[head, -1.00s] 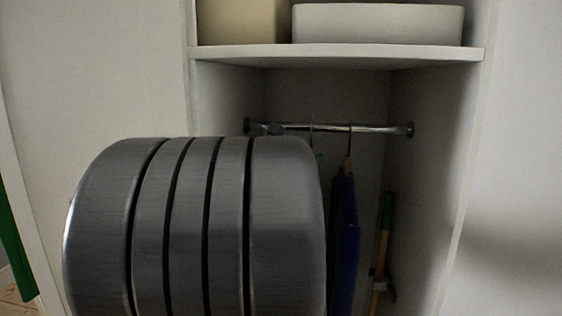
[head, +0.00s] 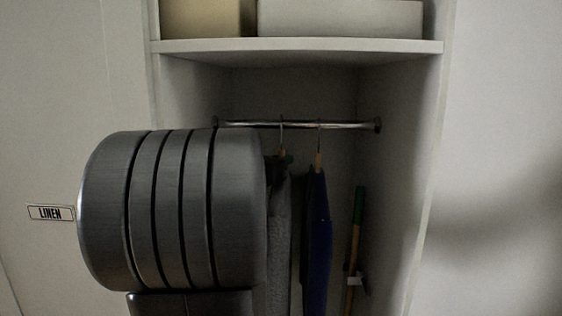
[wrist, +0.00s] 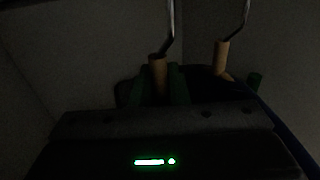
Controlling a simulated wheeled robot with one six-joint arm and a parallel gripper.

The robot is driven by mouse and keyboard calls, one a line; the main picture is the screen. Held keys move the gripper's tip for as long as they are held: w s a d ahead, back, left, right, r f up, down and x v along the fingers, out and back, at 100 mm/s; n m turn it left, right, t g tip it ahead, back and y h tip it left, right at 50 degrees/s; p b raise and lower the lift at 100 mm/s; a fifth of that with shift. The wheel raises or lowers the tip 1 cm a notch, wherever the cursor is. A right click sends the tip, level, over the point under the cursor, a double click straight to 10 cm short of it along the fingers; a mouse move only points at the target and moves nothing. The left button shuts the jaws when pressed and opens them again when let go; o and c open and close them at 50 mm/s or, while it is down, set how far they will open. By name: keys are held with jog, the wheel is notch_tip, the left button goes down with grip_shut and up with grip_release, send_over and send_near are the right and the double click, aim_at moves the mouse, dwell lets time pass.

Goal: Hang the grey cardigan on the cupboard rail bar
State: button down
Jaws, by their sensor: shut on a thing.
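The grey cardigan (head: 279,235) hangs on a wooden hanger in the cupboard, its left part hidden behind my arm. Its hook reaches up to the cupboard rail bar (head: 345,126); I cannot tell whether it rests over the bar or only lines up with it. In the wrist view my gripper (wrist: 158,82) has its green fingers shut on the wooden neck of the hanger (wrist: 158,66). The hook above the neck runs out of the picture's top. In the head view the gripper is mostly hidden by my arm.
A blue garment (head: 318,235) hangs from the bar close to the right of the cardigan. A green-topped pole (head: 355,235) stands further right. A shelf (head: 300,47) with two boxes lies above the bar. The cupboard walls close in both sides.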

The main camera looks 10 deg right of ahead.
dwell(0.3)
jog(key=c, duration=1.3)
grip_release()
jog(key=shift+f, duration=0.1)
jog(key=shift+s+a, duration=0.1)
